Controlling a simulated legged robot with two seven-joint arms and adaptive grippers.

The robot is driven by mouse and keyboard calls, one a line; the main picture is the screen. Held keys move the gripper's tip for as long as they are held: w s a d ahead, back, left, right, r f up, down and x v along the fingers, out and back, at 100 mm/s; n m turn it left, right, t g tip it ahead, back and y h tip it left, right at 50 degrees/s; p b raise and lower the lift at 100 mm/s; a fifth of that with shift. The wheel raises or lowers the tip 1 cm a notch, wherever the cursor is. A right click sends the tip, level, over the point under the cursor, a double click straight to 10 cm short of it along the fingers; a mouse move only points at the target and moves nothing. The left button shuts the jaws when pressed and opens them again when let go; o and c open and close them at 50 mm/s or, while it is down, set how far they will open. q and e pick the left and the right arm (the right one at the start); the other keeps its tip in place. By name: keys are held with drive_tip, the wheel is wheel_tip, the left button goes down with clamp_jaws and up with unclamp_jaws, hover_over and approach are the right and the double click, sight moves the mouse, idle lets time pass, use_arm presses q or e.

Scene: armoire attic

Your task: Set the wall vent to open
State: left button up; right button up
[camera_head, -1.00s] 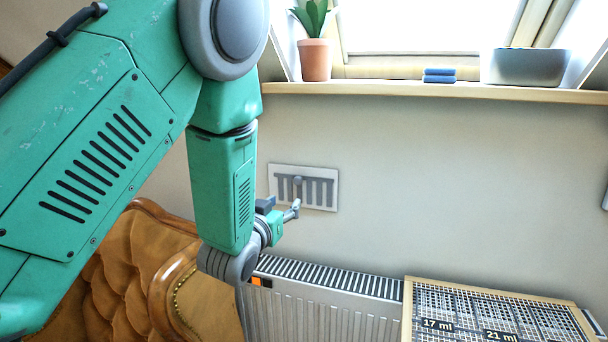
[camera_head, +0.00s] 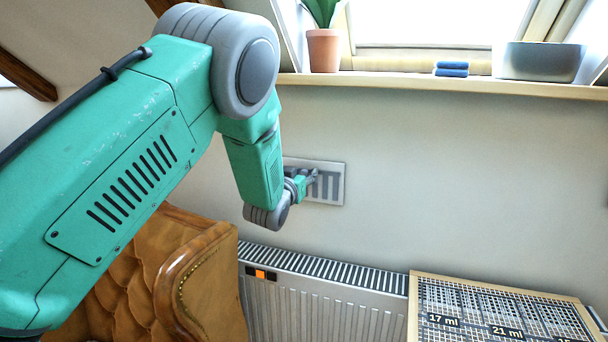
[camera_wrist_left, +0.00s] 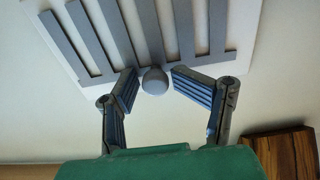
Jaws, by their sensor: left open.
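The wall vent (camera_head: 334,186) is a white plate with grey vertical slots on the wall above the radiator. My left gripper (camera_head: 312,176) is in front of it and hides part of its left side in the head view. In the left wrist view the vent (camera_wrist_left: 226,18) fills the top, with a rounded grey knob (camera_wrist_left: 155,81) at its lower edge. My left gripper (camera_wrist_left: 148,88) is open, with its two fingertips on either side of the knob. I cannot tell whether the fingers touch it. My right gripper is not in view.
A ribbed radiator (camera_head: 310,300) stands below the vent, with a gridded board (camera_head: 500,312) at its right. A brown tufted leather chair (camera_head: 200,285) is at lower left. A sill (camera_head: 420,86) above holds a potted plant (camera_head: 324,50), blue folded items (camera_head: 451,69) and a grey bin (camera_head: 540,62).

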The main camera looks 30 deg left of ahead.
use_arm(q)
drive_tip(key=shift+a+f, duration=0.2)
drive_tip(key=shift+a, duration=0.2)
drive_tip(key=shift+w+d+r, duration=0.1)
drive_tip(key=shift+d+r, duration=0.05)
drive_tip(key=shift+d, duration=0.35)
clamp_jaws()
drive_tip(key=shift+d, duration=0.35)
drive_tip(key=shift+s+a, duration=0.2)
drive_tip(key=shift+a, duration=1)
unclamp_jaws()
drive_tip(key=shift+d+r, duration=0.1)
drive_tip(key=shift+s, duration=0.2)
drive_tip(key=v, duration=1.2)
